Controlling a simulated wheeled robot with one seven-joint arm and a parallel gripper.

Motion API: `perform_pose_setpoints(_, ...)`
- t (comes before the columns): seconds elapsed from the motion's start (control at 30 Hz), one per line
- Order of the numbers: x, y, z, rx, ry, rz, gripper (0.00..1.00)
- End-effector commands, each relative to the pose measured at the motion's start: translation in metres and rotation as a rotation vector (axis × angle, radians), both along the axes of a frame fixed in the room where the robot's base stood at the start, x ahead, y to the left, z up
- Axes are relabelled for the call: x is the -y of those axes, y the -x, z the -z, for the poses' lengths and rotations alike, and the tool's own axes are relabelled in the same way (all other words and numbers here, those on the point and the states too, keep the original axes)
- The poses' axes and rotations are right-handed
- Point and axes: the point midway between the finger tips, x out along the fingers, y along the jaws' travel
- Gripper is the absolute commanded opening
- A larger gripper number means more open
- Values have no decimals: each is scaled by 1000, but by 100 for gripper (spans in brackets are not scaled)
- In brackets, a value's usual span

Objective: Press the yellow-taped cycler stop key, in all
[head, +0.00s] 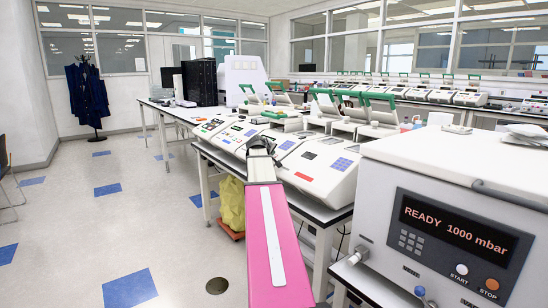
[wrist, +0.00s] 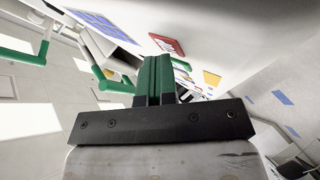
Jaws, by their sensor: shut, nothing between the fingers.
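A row of white thermal cyclers stands on the bench. The nearest cycler (head: 322,170) has a dark display, a blue keypad and a red key (head: 303,176) on its sloped front. My gripper (head: 262,146) is over the row's front side, left of that cycler; its fingers are shut and empty. In the wrist view the green-padded fingers (wrist: 154,76) point toward a white panel. A red key (wrist: 166,45) shows just beyond them, and a yellow patch (wrist: 211,78) lies to their right. I cannot tell whether this patch is the tape. Contact is not clear.
A large white machine (head: 440,190) reading "READY 1000 mbar" stands close at the right. Green-handled lids (head: 380,98) rise behind the cycler fronts. A yellow bag (head: 231,206) is under the bench (head: 318,213). The floor (head: 100,225) at left is clear.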

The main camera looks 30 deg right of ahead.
Motion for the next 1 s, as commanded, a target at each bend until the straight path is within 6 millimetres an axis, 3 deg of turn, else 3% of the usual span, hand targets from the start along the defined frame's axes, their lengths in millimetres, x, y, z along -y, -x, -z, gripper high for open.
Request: perform_pose_setpoints(1.0, -10, 1, -20, 0, 0, 0, 0)
